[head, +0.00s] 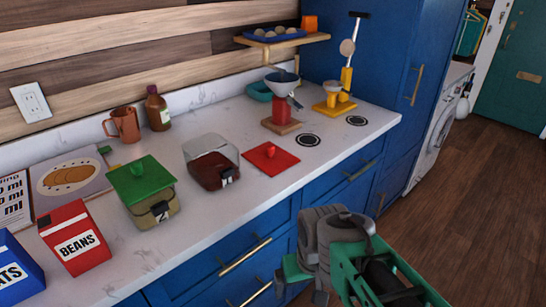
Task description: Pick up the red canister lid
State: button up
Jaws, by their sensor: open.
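The red canister lid (271,157) is a flat square with a small round red knob. It lies on the white counter (245,208), near the front edge and just right of an open clear canister (211,164) with dark red contents. My gripper (300,289) is in front of the blue drawers, below the counter edge and to the lower right of the lid. It is open and apart from the lid. My arm partly hides the gripper.
A green-lidded canister (144,192) and a beans box (75,238) stand to the left. A red grinder (281,106) on a wooden base stands behind the lid, and a yellow stand (337,103) is further right. The floor (460,215) at right is clear.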

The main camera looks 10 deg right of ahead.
aim_at(272, 159)
jog(key=u, duration=4.4)
jog(key=k, duration=2.2)
jog(key=z, duration=0.65)
